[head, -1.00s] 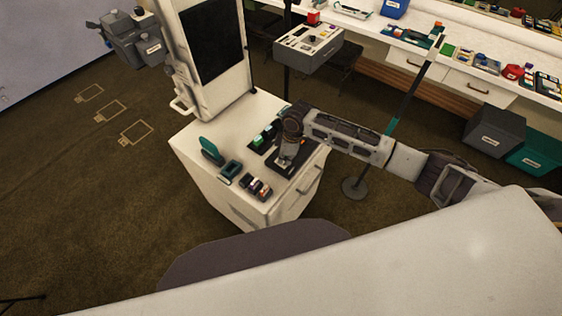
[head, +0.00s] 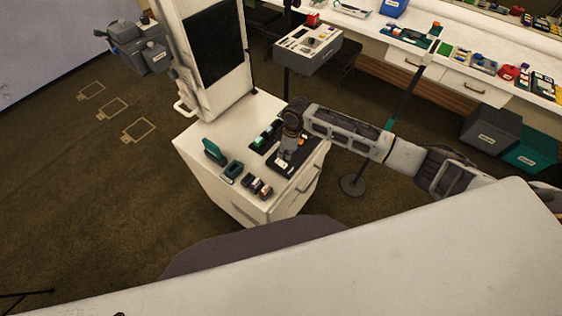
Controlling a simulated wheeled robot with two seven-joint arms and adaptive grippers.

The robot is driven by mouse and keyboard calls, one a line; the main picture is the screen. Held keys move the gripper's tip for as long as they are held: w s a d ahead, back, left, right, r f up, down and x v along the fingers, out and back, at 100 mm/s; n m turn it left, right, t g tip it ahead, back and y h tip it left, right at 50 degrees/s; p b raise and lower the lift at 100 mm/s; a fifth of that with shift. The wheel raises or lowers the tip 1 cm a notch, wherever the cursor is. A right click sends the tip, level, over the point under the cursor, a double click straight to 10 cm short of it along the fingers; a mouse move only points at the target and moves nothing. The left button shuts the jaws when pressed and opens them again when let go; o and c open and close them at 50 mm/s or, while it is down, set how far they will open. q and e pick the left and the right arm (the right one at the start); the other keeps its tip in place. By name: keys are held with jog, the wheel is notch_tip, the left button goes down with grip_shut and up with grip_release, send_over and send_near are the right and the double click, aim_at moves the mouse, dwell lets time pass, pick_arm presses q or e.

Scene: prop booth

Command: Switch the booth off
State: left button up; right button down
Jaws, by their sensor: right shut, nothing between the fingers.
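The booth's white cabinet (head: 207,161) stands mid-view with a tall white upright and dark screen (head: 215,45) behind it. A black panel (head: 273,168) lies on the right of its top, with a small pale part (head: 283,164) on it. My right gripper (head: 286,157) points down over this panel, shut and empty, its tips close to the pale part. I cannot tell whether they touch it. The gripper hides part of the panel. A second dark panel with green parts (head: 264,139) lies behind it. My left gripper is out of view.
A teal upright item (head: 213,152), a teal tray (head: 232,171) and several small blocks (head: 259,187) sit on the cabinet's left and front. A grey control box (head: 308,50) and a stand pole (head: 404,92) are near my right arm.

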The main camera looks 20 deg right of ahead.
jog(key=shift+r+p, duration=0.55)
jog(key=shift+r, duration=0.15)
